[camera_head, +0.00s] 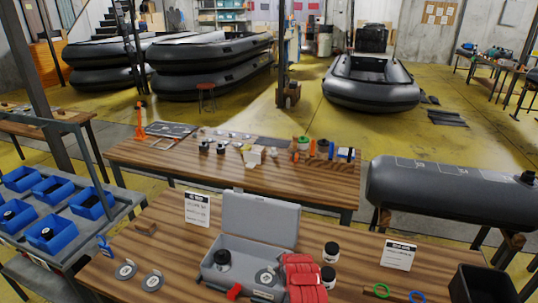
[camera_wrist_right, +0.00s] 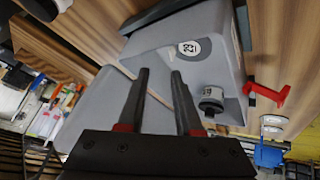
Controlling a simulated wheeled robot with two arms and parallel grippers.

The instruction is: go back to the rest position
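My right gripper (camera_wrist_right: 160,73) shows in the right wrist view. Its two dark fingers are apart with nothing between them, over the open grey case (camera_wrist_right: 150,40). In the head view the case (camera_head: 212,276) stands on the near table with its lid (camera_head: 260,218) raised. A black valve (camera_head: 222,259) and a round disc (camera_head: 267,277) are inside it. A red ribbed shape (camera_head: 303,278) covers the case's right end; I cannot tell for sure whether it is part of my arm. The right fingers cannot be made out in the head view. My left gripper is not in view.
Two dark-lidded jars (camera_head: 331,252) and a black bin (camera_head: 482,285) stand right of the case. Sign cards (camera_head: 398,255) stand on the table. Blue bins (camera_head: 48,231) fill a rack at the left. A grey inflatable tube (camera_head: 440,191) lies at the right.

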